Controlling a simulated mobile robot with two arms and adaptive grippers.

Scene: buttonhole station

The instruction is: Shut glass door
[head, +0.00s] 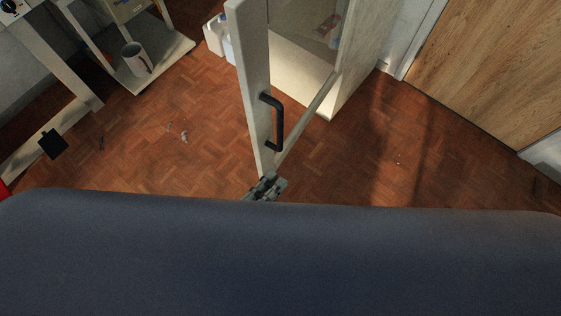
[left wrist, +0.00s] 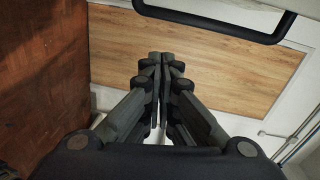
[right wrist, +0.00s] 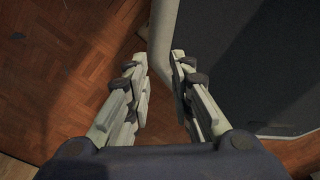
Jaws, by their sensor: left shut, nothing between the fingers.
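The glass door (head: 252,75) has a pale frame and stands open, swung out from the pale cabinet (head: 362,50). Its black bar handle (head: 274,122) is on the stile at the free side. My left gripper (head: 266,187) is at the lower end of that stile, partly hidden by my own body; I cannot tell if it touches. In the left wrist view its fingers (left wrist: 160,58) are together and empty, with the black handle (left wrist: 215,22) beyond them, apart from them. My right gripper (right wrist: 160,72) is open and empty; it is out of the head view.
A wooden door panel (head: 495,65) stands at the right. A shelf unit (head: 178,45) with a mug (head: 137,60) is at upper left. White bottles (head: 217,36) stand beside the cabinet. Small scraps (head: 182,134) lie on the parquet. The floor right of the door is mostly clear.

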